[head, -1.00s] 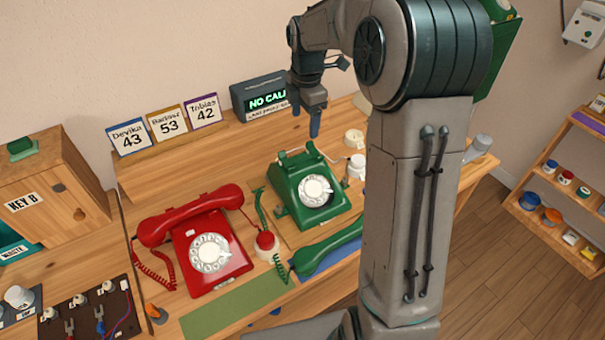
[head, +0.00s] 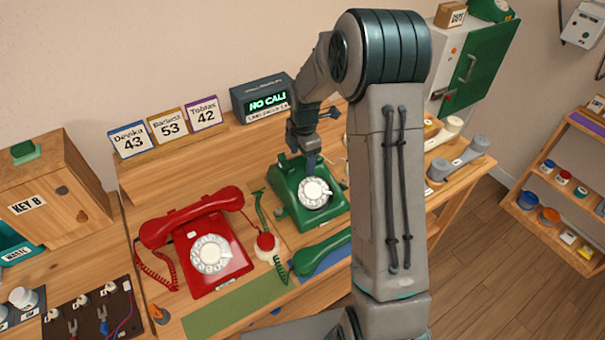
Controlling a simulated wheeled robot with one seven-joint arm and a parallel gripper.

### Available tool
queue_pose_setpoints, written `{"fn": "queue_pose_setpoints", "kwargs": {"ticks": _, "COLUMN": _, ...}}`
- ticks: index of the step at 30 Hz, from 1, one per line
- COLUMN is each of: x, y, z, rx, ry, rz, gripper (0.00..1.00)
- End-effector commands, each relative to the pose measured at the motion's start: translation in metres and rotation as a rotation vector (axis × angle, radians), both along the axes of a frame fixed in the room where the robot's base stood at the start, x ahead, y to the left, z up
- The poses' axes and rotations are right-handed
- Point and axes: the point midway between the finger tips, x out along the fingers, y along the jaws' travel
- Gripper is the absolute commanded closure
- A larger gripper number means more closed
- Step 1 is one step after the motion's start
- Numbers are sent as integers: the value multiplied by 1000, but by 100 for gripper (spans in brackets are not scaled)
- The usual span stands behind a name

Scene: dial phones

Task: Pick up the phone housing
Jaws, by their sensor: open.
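The green phone housing (head: 290,203) with a white dial stands on the wooden table, right of the red phone. My gripper (head: 311,168) points down at the top of the green housing, in front of its cradle. It is open, but its fingers overlap the housing in the picture, and I cannot tell whether they touch it. The green handset (head: 322,252) lies off the cradle, in front of the housing, joined by a coiled green cord (head: 265,212). My arm hides the right part of the handset and the table beyond.
The red phone (head: 208,240) stands left with its handset on it. A small red-topped white piece (head: 266,243) sits between the phones. A display box (head: 262,97) reads "NO CALL" behind. Cream and grey handsets (head: 458,158) lie at right. A green mat (head: 240,304) lies clear in front.

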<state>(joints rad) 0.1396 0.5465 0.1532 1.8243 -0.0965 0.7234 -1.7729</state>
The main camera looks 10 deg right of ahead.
Motion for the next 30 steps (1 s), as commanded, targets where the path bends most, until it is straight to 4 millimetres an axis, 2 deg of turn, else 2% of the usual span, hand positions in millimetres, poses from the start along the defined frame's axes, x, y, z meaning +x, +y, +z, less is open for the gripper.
{"fn": "queue_pose_setpoints", "kwargs": {"ticks": 7, "x": 0, "y": 0, "z": -2, "rx": 0, "ry": -1, "rz": -1, "gripper": 29}}
{"fn": "queue_pose_setpoints", "kwargs": {"ticks": 12, "x": 0, "y": 0, "z": -2, "rx": 0, "ry": 0, "rz": -1, "gripper": 76}}
{"fn": "queue_pose_setpoints", "kwargs": {"ticks": 15, "x": 0, "y": 0, "z": -2, "rx": 0, "ry": 1, "rz": -1, "gripper": 100}}
{"fn": "queue_pose_setpoints", "kwargs": {"ticks": 30, "x": -1, "y": -1, "z": 2, "rx": 0, "ry": 5, "rz": -2, "gripper": 100}}
